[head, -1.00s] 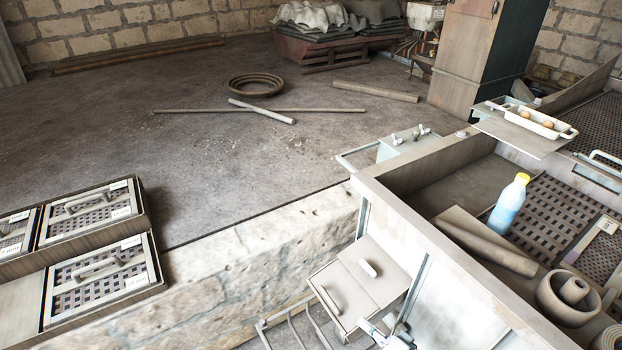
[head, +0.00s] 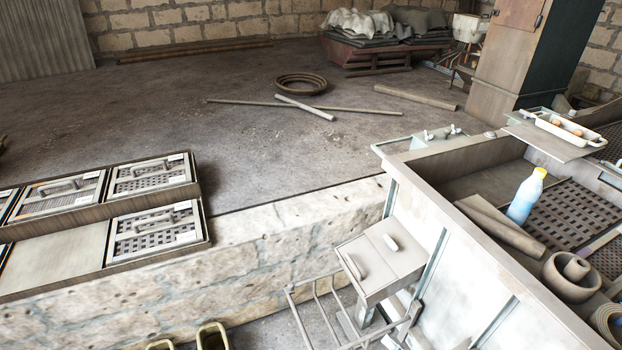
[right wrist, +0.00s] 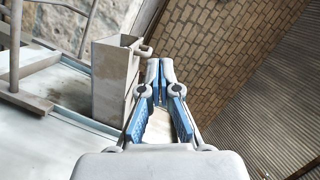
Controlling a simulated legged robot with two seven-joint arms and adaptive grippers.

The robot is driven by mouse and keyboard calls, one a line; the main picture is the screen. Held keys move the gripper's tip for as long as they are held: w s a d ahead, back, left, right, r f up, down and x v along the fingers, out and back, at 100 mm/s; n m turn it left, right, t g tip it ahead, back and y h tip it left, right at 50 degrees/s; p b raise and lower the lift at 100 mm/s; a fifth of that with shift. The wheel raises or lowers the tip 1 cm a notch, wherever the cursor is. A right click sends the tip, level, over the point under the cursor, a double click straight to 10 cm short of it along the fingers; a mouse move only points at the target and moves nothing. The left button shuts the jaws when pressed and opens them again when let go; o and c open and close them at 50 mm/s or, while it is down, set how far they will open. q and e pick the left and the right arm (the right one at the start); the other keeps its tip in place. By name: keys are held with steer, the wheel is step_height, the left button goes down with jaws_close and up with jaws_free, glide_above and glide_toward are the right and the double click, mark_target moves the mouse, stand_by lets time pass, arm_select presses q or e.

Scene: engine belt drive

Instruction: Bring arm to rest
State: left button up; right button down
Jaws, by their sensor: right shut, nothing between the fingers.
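My right gripper (right wrist: 160,80) shows in the right wrist view with its two blue-and-grey fingers together and nothing between them. It is beside a grey box-like metal part (right wrist: 114,80) with a small handle; I cannot tell whether they touch. In the head view I cannot make out its fingers; at most a small pale piece shows at the bottom edge. My left arm and gripper are in neither view.
A stone ledge (head: 290,225) carries wooden trays with grated panels (head: 155,225) at the left. A bench with a raised rim (head: 455,225) holds a blue bottle (head: 525,197) at the right. A small two-lidded box (head: 380,262) stands between. The floor behind is mostly open.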

steer(key=s+a+f+n+g+h, duration=0.2)
steer(key=s+f+n+g, duration=0.1)
steer(key=s+f, duration=0.25)
steer(key=s+a+f+n+g+h, duration=0.1)
steer(key=s+a+f+n+g, duration=0.2)
steer(key=s+f, duration=0.25)
steer(key=s+d+f+g+h, duration=0.4)
steer(key=s+d+h, duration=0.2)
steer(key=s, duration=0.3)
arm_select(q)
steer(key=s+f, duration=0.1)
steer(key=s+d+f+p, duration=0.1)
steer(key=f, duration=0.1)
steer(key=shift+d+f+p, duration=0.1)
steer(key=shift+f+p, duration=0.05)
steer(key=shift+p, duration=0.15)
arm_select(e)
steer(key=s+f, duration=0.2)
steer(key=f, duration=1.1)
steer(key=s+f+n+g, duration=0.1)
steer(key=s+f, duration=0.1)
steer(key=f, duration=1.2)
steer(key=shift+s+d+f+h, duration=0.25)
steer(key=shift+s+d+h, duration=0.1)
steer(key=shift+d, duration=0.1)
